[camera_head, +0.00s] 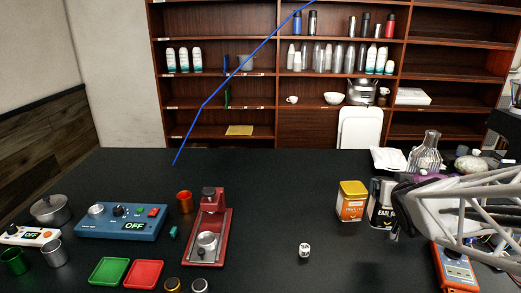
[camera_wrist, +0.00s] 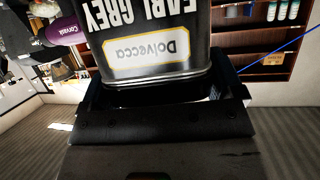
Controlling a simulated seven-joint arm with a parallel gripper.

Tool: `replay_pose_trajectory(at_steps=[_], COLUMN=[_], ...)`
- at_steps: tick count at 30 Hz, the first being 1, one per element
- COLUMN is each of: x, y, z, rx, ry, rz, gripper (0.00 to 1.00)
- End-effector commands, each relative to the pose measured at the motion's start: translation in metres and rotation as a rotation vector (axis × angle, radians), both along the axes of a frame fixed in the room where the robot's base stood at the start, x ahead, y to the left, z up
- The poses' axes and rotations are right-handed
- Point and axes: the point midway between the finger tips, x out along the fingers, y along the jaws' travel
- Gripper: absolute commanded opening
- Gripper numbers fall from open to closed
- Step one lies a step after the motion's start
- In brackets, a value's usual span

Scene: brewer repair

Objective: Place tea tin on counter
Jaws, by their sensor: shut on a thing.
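A black and white tea tin labelled "EARL GREY" (camera_head: 379,205) stands out at the right of the counter in the head view, upright or nearly so. It fills the top middle of the wrist view (camera_wrist: 150,50), its lettering upside down there. My gripper (camera_wrist: 165,92) is shut on this tin, a finger on each side. In the head view, my arm covers part of the tin. I cannot tell whether its base touches the black counter (camera_head: 275,225). A yellow and orange tea tin (camera_head: 351,201) stands on the counter just left of it.
A red machine (camera_head: 208,228) and a blue control box (camera_head: 122,220) stand to the left. An orange meter (camera_head: 455,268) and a glass flask (camera_head: 426,152) are at right. The counter's middle is mostly clear.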

Motion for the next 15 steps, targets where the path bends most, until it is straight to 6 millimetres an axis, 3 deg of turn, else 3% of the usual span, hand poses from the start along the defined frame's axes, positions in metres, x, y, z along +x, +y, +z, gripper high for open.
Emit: replay_pose_trajectory(at_steps=[15], x=[0.084], y=[0.05], z=[0.028], rx=[0.0], ry=[0.0], rz=[0.195], gripper=[0.56])
